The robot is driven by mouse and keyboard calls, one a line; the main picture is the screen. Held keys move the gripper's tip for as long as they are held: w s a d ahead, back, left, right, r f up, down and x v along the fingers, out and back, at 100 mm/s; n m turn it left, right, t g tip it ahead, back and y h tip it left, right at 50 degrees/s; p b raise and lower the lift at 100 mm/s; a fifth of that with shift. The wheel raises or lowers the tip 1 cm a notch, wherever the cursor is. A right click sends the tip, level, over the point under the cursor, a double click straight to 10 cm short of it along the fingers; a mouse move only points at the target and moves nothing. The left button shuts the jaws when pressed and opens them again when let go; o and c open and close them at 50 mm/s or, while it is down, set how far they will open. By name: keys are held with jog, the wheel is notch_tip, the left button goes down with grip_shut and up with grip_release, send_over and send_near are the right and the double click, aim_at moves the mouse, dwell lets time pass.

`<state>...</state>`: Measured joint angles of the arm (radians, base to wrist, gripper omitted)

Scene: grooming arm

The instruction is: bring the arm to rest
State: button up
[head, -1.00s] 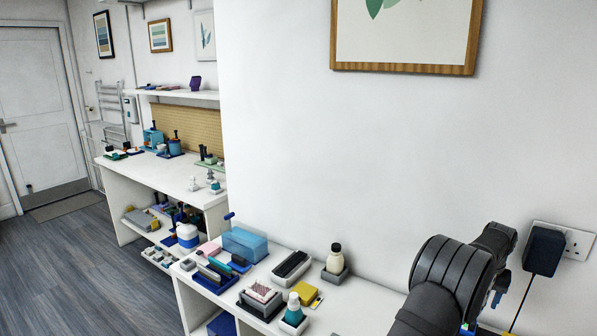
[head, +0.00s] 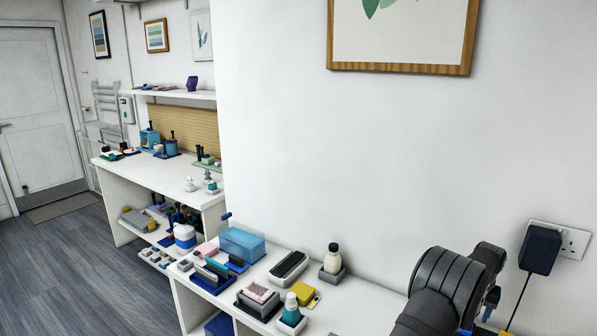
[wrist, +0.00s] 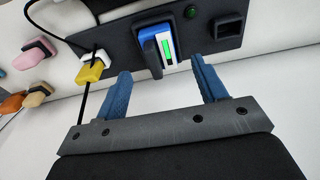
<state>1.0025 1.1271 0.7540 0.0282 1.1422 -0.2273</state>
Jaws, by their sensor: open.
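My gripper (wrist: 163,90) shows in the wrist view with its two blue fingers spread apart and nothing between them. Beyond the fingertips is a dark panel (wrist: 215,55) with a blue and white device (wrist: 157,52) that has a green bar on it. The device lies ahead of the fingertips, nearer the left one, and I cannot tell if anything touches. In the head view my dark arm (head: 445,290) is at the lower right, in front of the white wall.
A white bench (head: 350,315) carries a blue box (head: 242,244), a bottle in a grey holder (head: 333,262) and several small items. A wall socket with a black plug (head: 540,247) and cable is right of my arm. A yellow connector (wrist: 91,70) on a black cable lies left of the fingers.

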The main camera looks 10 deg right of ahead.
notch_tip(320, 180, down, 4)
jog(key=shift+w+d+r, duration=0.1)
jog(key=shift+w, duration=0.05)
notch_tip(320, 180, up, 8)
jog(key=shift+r, duration=0.25)
jog(key=o, duration=0.8)
jog(key=shift+c, duration=0.2)
jog(key=s+a+r+g+y, duration=0.1)
jog(key=s+a+r, duration=0.65)
jog(key=a, duration=0.35)
jog(key=s+a+r, duration=0.7)
jog(key=a+r, duration=0.1)
jog(key=a, duration=0.2)
notch_tip(320, 180, down, 9)
